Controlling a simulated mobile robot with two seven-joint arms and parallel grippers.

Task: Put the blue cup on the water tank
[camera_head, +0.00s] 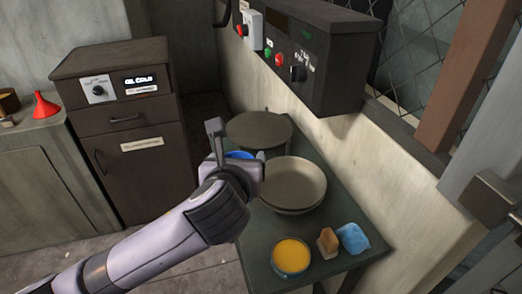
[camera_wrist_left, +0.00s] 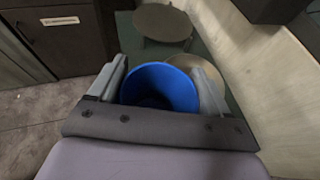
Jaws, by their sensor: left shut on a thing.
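The blue cup (camera_head: 240,154) is held between the fingers of my left gripper (camera_head: 238,159), which is shut on it. In the left wrist view the cup (camera_wrist_left: 158,86) shows its open top and dark inside. Most of its outer wall is hidden by my gripper. A wide, shallow, cream round vessel (camera_head: 294,182) sits on the green table just right of my gripper; it may be the water tank, but I cannot be sure. In the wrist view it is partly hidden behind the cup and a finger. My right gripper is not in view.
A round grey-brown disc (camera_head: 260,129) is at the table's far end. A bowl with yellow contents (camera_head: 291,256), a brown sponge (camera_head: 328,242) and a blue lump (camera_head: 353,237) lie at the near end. A control box (camera_head: 306,52) juts from the wall above.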

